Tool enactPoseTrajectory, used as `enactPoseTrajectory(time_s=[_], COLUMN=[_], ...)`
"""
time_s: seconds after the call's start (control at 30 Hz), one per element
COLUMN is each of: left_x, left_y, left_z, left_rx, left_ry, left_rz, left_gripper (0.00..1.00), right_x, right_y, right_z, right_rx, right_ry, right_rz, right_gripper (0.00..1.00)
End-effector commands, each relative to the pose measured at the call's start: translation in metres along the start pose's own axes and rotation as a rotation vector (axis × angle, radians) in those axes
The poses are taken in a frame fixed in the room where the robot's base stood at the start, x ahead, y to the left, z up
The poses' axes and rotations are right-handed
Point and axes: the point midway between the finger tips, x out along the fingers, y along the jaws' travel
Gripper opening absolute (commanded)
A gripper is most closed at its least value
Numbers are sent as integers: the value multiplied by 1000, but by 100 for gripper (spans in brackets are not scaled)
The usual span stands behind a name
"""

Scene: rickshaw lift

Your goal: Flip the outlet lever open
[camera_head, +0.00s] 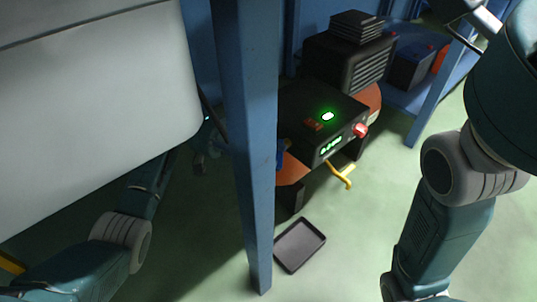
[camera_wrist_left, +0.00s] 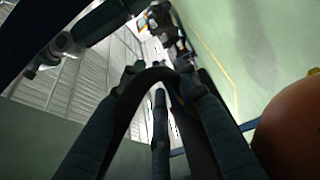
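The outlet lever (camera_head: 342,176) is a yellow bent handle low on the front of a dark machine (camera_head: 322,118) in the head view. The machine has a green lit button, a green display and a red knob. My left gripper (camera_head: 203,158) is small and dark, left of the blue post, apart from the lever. In the left wrist view its two dark fingers (camera_wrist_left: 160,68) reach up from the bottom, with a black arch between them. Whether they are closed is unclear, and nothing is clearly held. My right gripper is outside the frames.
A blue post (camera_head: 247,140) stands between my left gripper and the machine. A white panel (camera_head: 95,100) fills the upper left. A shallow dark tray (camera_head: 300,245) lies on the green floor below the lever. A rounded orange surface (camera_wrist_left: 292,128) is close on the right in the wrist view.

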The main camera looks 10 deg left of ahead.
Motion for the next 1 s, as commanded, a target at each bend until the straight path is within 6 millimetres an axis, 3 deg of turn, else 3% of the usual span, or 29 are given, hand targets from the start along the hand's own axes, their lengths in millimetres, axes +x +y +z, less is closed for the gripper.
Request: enactPoseTrajectory(time_s=[0.33, 0.5, 0.9, 1.0], left_x=[-52, -67, -75, -74], left_y=[1, 0, 0, -3], left_z=[-1, 0, 0, -1], left_rx=[-3, -3, 0, -4], left_ry=[4, -3, 1, 6], left_rz=[-1, -3, 0, -5], left_gripper=[31, 31, 31, 13], right_x=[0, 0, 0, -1], right_y=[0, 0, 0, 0], right_z=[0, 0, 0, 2], right_rx=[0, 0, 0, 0], right_ry=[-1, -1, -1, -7], right_rz=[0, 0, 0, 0], right_gripper=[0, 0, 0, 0])
